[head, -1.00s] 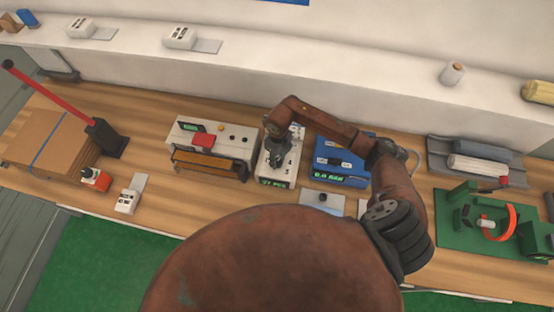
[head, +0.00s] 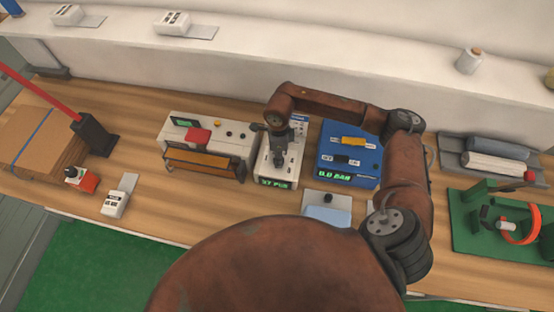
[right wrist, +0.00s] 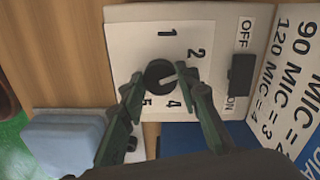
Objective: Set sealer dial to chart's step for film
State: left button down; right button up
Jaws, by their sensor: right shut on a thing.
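The sealer (head: 281,172) is a pale box in the middle of the bench in the head view. My right gripper (head: 279,133) reaches down over it. In the right wrist view, my right gripper (right wrist: 162,82) has its fingers on either side of the round dark dial (right wrist: 159,73), shut on it. The dial's light mark points right, between the 2 and the 4. Numbers 1, 2, 4 and 5 show on the face; the spot between 2 and 4 is behind a finger. The chart (right wrist: 295,75) reads "90 MIC = 3" and "120 MIC = 4"; other lines are cut off. My left gripper is out of view.
A black ON/OFF switch (right wrist: 241,75) sits beside the dial. A cream machine with an orange-brown front bar (head: 199,162) stands left, a blue unit reading 0.0 BAR (head: 349,155) right. A light-blue block (head: 327,215) lies in front.

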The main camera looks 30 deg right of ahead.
jog(key=shift+d+n+b, duration=0.25)
jog(key=shift+n+b, duration=0.35)
jog(key=shift+n, duration=0.1)
jog(key=shift+w+r, duration=0.1)
jog(key=o, duration=1)
jog(key=shift+o, duration=0.8)
jog(key=shift+a, duration=0.15)
notch_tip(320, 180, up, 12)
jog(key=shift+w, duration=0.15)
